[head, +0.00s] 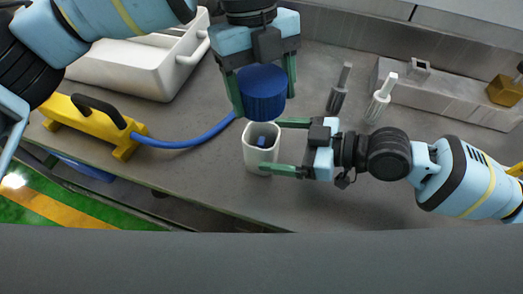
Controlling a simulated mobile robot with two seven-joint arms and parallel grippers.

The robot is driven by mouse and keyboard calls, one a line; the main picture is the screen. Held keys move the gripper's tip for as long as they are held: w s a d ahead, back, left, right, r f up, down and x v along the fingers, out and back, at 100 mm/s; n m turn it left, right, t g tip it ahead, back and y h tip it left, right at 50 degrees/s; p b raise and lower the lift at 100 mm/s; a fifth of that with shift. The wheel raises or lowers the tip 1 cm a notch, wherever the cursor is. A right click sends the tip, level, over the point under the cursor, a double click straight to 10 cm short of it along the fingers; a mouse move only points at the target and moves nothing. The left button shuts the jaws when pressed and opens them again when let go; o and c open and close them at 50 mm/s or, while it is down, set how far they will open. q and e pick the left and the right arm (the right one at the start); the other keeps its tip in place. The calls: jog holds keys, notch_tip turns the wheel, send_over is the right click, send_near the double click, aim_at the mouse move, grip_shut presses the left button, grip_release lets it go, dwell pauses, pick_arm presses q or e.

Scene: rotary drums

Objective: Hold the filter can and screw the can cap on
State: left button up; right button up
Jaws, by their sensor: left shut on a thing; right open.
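The filter can (254,154) is a white, open-topped cup standing on the grey bench, with something dark and bluish inside it. The can cap (263,92) is a blue ribbed cylinder. My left gripper (262,98) is shut on the cap, one finger on each side, and holds it above the can, slightly toward the back. My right gripper (277,147) comes from the right with its green fingers apart, one near the can's back right rim and one near its front right side. I cannot tell whether the fingers touch the can.
A yellow tool (88,125) with a black handle and blue hose (190,141) lies at left. A white bin (138,66) stands behind it. Two grey pegs (337,93) (381,97) and a metal block (450,93) are at back right. The bench's front right is clear.

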aim_at(265, 142)
jog(key=shift+x, duration=2.15)
jog(key=c, duration=1.5)
pick_arm(q)
jog(key=shift+f, duration=2.5)
pick_arm(e)
jog(key=shift+o, duration=0.2)
